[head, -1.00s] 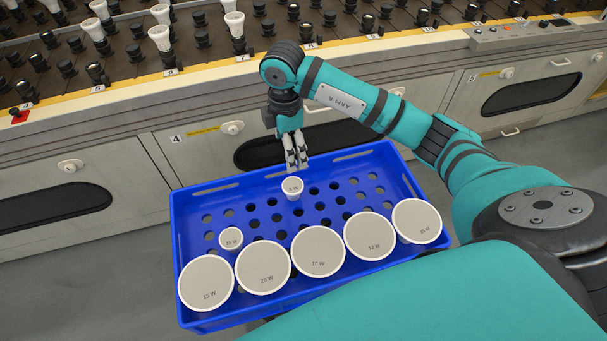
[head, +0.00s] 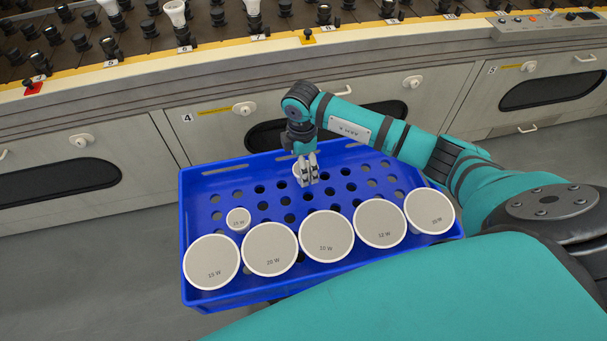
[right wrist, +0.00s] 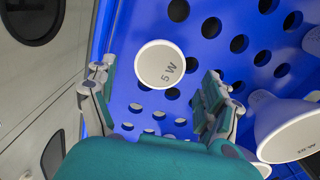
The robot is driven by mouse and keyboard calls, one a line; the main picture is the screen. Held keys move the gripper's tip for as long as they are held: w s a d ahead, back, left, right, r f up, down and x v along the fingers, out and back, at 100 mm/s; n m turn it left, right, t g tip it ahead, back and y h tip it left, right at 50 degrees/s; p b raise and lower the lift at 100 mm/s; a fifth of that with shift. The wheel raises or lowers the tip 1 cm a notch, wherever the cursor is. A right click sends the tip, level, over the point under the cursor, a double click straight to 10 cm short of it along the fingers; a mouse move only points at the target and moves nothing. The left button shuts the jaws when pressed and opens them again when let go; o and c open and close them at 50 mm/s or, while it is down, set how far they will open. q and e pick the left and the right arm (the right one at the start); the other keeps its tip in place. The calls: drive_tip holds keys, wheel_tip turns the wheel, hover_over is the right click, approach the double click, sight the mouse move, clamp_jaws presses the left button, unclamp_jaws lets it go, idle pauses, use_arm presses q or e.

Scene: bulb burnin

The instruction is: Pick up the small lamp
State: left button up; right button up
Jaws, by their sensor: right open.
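A small white lamp marked 5 W (right wrist: 160,64) stands in a hole of the blue crate (head: 186,225). In the head view this lamp (head: 297,169) is partly hidden behind my right gripper (head: 309,181). In the right wrist view my right gripper (right wrist: 158,80) is open, with a finger on either side of the lamp and gaps between. A second small lamp (head: 238,219) stands at the crate's left; its label is hard to read. My left gripper is not in view.
Several large round lamps, such as the 20 W one (head: 270,249), line the crate's near side. Behind the crate stands a grey cabinet (head: 225,130) with a rack of sockets on top. The crate's back part has empty holes.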

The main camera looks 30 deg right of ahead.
wheel_tip(320, 180, down, 3)
drive_tip(key=shift+d+f, duration=0.1)
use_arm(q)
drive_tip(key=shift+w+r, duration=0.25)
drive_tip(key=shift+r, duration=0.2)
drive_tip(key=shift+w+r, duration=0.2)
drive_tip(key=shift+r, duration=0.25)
use_arm(e)
drive_tip(key=shift+c, duration=0.2)
drive_tip(key=shift+w, duration=0.1)
drive_tip(key=c, duration=1.2)
